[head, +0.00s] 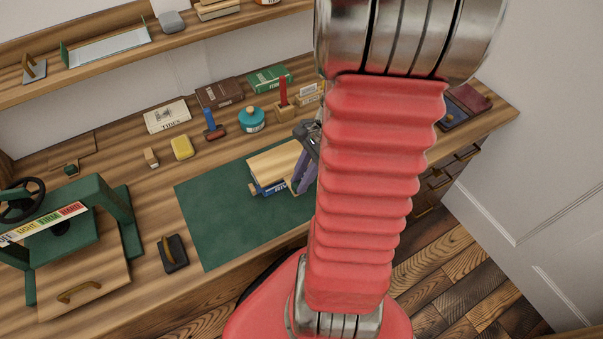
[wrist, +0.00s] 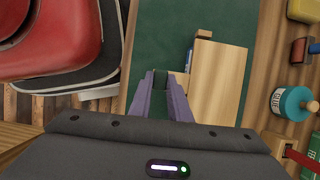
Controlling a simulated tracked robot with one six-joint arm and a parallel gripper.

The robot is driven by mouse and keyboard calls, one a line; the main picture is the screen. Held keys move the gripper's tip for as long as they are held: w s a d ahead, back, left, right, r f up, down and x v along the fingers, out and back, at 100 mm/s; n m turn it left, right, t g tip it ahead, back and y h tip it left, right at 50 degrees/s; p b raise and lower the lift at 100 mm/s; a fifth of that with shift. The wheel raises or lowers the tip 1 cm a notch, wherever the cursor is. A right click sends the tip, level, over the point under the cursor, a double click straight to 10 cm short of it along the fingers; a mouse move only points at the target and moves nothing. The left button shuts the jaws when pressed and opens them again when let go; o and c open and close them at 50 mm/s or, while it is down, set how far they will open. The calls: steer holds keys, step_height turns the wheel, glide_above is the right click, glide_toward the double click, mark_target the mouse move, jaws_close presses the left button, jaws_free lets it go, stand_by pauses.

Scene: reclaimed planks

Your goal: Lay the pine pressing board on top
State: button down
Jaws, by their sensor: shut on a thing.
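The pine pressing board (head: 276,160) is a pale wooden slab above a blue book (head: 268,188) on the green mat (head: 210,225). In the wrist view the board (wrist: 217,85) covers most of the book (wrist: 190,58). My gripper (head: 300,182) has purple fingers and is at the board's right edge in the head view. It is shut on the board, though its exact contact is hard to see. In the wrist view the fingertips (wrist: 163,76) are beside a small wooden piece at the board's left. I cannot tell whether the board rests fully on the book.
A green press (head: 110,215) stands at the left, with a dark-based block (head: 173,252) near it. A teal jar (head: 251,119), yellow block (head: 182,147) and several books and tools line the back. The mat's left part is clear.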

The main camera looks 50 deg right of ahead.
steer(key=shift+f, duration=1.3)
steer(key=shift+f, duration=0.15)
steer(key=c, duration=1.6)
jaws_free()
steer(key=v, duration=1.3)
steer(key=shift+d+r, duration=0.1)
steer(key=shift+r, duration=0.2)
